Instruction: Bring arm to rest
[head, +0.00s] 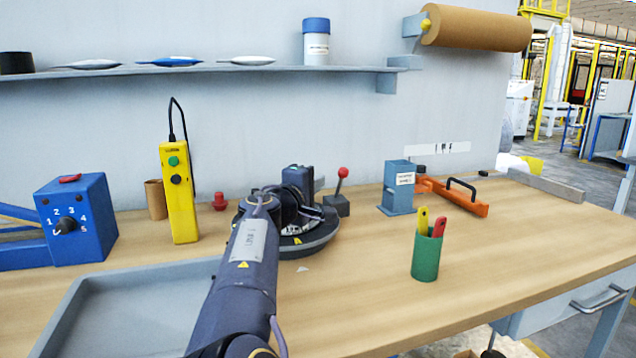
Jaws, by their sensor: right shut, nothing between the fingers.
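My right arm comes in from the bottom centre, and its dark gripper (308,212) is over the round black turntable (312,243) on the bench. The gripper is shut with nothing visible in it. Its fingertips are small and dark against the turntable, so I cannot tell whether they touch it. My forearm and wrist hide the left part of the turntable. My left gripper is not in view.
A grey tray (95,312) lies front left, below a blue dial box (85,215) and yellow pendant (179,195). A red-knobbed lever (342,178), blue holder (398,188), orange tool (455,196) and green cup (426,258) stand right. The front-right wooden bench top (530,235) is clear.

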